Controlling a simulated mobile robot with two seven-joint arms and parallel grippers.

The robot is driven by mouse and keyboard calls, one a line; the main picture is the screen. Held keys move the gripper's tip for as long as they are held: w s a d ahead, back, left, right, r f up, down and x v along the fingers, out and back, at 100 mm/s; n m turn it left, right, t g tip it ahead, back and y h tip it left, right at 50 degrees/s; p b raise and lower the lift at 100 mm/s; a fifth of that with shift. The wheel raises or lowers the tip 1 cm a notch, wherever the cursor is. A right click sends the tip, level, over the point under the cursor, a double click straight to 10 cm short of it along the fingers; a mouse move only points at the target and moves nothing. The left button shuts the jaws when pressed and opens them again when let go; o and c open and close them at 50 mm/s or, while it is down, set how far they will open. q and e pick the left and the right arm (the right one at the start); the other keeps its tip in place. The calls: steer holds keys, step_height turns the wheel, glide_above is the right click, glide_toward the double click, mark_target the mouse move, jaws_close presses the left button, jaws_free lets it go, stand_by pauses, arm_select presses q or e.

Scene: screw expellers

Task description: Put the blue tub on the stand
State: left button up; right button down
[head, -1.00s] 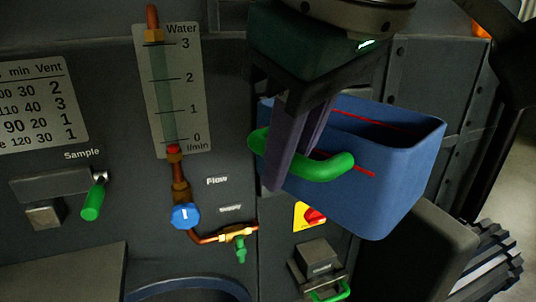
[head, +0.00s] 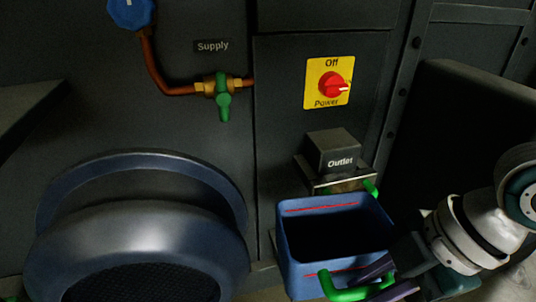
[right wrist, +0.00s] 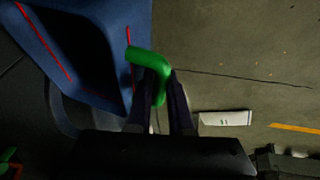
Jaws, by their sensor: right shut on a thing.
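The blue tub (head: 335,280), with red lines inside and a green handle (head: 345,292), hangs upright in front of the machine, just below the Outlet block (head: 335,150) in the picture. My right gripper (head: 388,284) is shut on the green handle at the tub's near right side. The right wrist view shows the tub (right wrist: 110,95) at upper left, with the handle (right wrist: 150,62) between the fingers (right wrist: 160,100). The tub's inside is dark. I cannot make out the stand; the tub may hide it. My left gripper is out of view.
A red power knob (head: 335,88) on a yellow plate sits above the outlet. A green supply valve (head: 223,100) is on the panel to the left. A large round dark housing (head: 150,230) fills the lower left. A white label (right wrist: 226,118) lies over the floor.

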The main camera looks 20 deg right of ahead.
steer(key=s+d+f+n+b, duration=0.1)
steer(key=s+d+f+b, duration=0.4)
steer(key=f, duration=0.4)
steer(key=s+d+f+n+b, duration=0.1)
steer(key=s+d+f+b, duration=0.25)
steer(key=d+f, duration=0.4)
steer(key=w+d+f+b, duration=0.1)
steer(key=w+b, duration=1.5)
steer(key=w, duration=0.4)
step_height(320, 180, down, 6)
steer(key=b, duration=0.7)
steer(key=shift+w+d+t, duration=0.25)
steer(key=shift+d+t, duration=0.05)
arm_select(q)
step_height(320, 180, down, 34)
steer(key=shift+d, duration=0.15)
arm_select(e)
steer(key=c, duration=0.8)
jaws_free()
steer(key=shift+f, duration=0.15)
